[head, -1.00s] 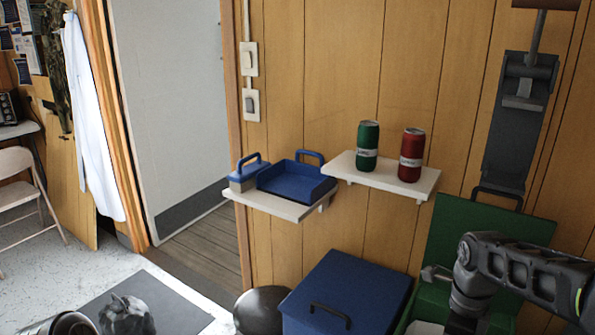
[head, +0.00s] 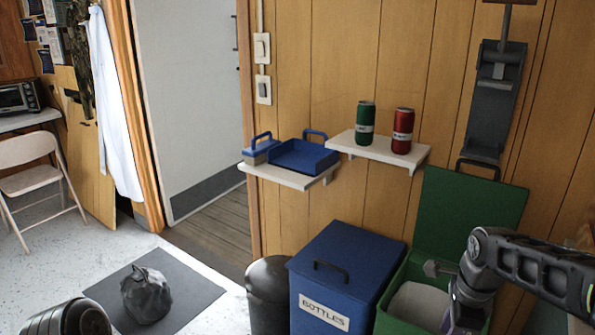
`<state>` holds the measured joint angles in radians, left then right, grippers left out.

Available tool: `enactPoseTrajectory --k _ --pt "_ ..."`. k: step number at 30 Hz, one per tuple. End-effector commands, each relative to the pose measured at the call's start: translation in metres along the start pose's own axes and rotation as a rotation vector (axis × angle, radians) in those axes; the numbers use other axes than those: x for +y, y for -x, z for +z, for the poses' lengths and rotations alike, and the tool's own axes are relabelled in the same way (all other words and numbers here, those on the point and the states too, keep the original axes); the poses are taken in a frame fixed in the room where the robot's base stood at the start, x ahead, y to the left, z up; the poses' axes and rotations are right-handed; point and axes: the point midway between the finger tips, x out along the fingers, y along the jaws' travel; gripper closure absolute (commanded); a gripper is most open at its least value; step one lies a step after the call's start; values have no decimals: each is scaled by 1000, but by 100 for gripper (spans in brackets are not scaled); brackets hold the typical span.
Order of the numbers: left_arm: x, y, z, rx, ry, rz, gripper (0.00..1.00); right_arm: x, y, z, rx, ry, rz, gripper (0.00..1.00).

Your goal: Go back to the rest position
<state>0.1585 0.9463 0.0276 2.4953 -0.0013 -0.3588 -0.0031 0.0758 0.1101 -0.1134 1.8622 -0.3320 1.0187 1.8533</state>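My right arm (head: 530,266) reaches in from the right edge. It bends down in front of the open green bin (head: 470,215), and its lower end runs out of the bottom of the picture. No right gripper fingers show. Whether either gripper holds anything cannot be seen.
A blue bin (head: 345,262) marked BOTTLES is shut beside the green bin. A black bin (head: 268,295) stands left of it. A tied black bag (head: 146,295) sits on a dark mat (head: 205,290). A shelf (head: 385,153) holds green and red cans.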

Motion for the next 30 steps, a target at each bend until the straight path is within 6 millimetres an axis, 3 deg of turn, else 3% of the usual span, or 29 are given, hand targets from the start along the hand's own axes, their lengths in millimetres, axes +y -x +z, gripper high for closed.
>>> enactPoseTrajectory --k 8,11,14,17,21,24,27,30 --pt "1 1 0 0 1 0 68 -25 -27 39 -73 436 -169 67" --pt "2 6 0 0 2 0 68 -27 -51 65 -93 676 -242 67" --pt "7 17 0 0 2 0 68 -14 -91 101 -108 978 -316 67" --pt "13 32 0 0 3 1 68 22 -135 134 -110 1281 -376 67" --pt "24 59 0 0 4 1 68 117 -189 162 -132 1627 -384 67" --pt "29 73 0 -1 4 1 68 185 -207 166 -188 1714 -327 67" --pt "32 81 0 -1 4 1 68 240 -214 165 -270 1716 -242 67" --pt "35 88 0 -1 3 1 68 275 -215 164 -332 1719 -179 67"
